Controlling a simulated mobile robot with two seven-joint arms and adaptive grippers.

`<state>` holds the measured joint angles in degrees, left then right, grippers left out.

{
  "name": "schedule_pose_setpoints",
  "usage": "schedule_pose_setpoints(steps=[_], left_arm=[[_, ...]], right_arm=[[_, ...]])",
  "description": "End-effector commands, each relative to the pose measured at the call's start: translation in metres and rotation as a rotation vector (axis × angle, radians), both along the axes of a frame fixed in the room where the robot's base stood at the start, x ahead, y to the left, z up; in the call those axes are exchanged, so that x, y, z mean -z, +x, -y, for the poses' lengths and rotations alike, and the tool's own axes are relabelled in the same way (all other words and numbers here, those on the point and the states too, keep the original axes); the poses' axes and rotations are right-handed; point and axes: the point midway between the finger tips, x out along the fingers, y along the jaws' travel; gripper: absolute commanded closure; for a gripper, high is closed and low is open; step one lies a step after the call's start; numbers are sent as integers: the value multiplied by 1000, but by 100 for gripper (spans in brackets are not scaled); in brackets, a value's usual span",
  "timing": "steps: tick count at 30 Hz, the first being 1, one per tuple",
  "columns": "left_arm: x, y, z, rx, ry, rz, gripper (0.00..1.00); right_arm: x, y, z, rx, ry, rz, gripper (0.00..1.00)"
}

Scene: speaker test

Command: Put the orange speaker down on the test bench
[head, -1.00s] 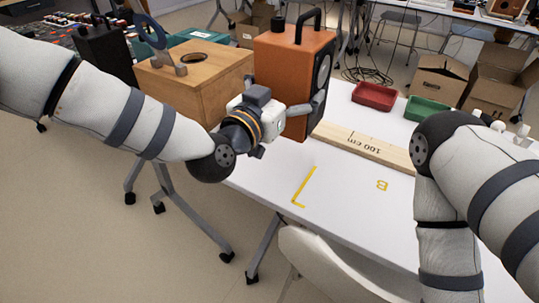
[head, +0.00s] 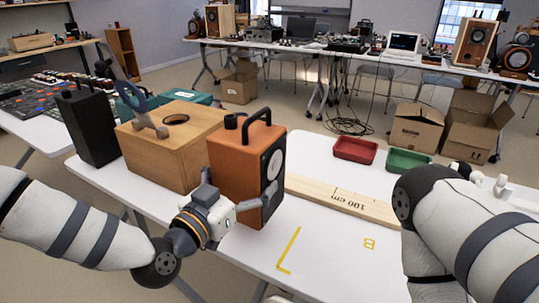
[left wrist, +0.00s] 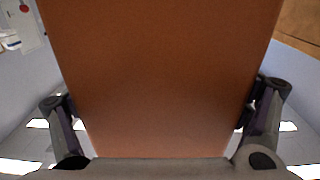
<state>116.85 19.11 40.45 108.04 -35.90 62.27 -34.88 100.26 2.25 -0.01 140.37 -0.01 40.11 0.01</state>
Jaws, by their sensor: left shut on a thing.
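The orange speaker (head: 232,165) is a tall box with a black top handle and a dark driver on its right face. My left gripper (head: 238,198) is shut on its near lower part, a finger on each side. In the left wrist view the speaker's orange panel (left wrist: 160,70) fills the space between both fingers (left wrist: 160,112). The speaker is upright, over the left part of the white test bench (head: 330,255). I cannot tell whether its base touches the top. A yellow corner mark (head: 288,252) lies to its lower right.
A wooden box (head: 165,158) stands close left of the speaker, with a black speaker (head: 88,127) beyond. A 100 cm wooden bar (head: 345,202) lies right of the speaker. Red (head: 356,150) and green (head: 407,160) trays stand farther back. The bench between mark and bar is clear.

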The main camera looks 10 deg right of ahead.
Motion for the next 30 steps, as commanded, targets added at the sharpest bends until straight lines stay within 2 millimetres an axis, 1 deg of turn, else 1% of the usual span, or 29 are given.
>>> schedule_pose_setpoints(steps=[2,8,9,12,14,23,24,25,30], left_arm=[[7,0,-8,-2,-5,7,70],[19,-2,-18,-2,-5,9,70],[23,-3,-21,-2,-5,9,70],[45,-3,-21,-1,-5,4,70],[53,-4,-20,-1,-5,4,70],[53,-3,-20,0,-5,10,70],[57,-4,-21,1,0,2,6],[57,-4,-21,1,0,2,0],[56,-4,-21,1,-1,3,0]], right_arm=[[1,-1,0,0,0,-5,60],[2,-2,0,0,-1,-8,60],[3,-3,0,0,-1,-10,60],[8,-8,0,0,0,-29,60],[10,-10,0,0,-1,-35,60],[10,-10,0,0,-1,-34,60],[10,-10,0,0,-1,-35,60],[10,-10,0,0,-1,-34,60],[10,-10,0,-1,0,-34,60]])
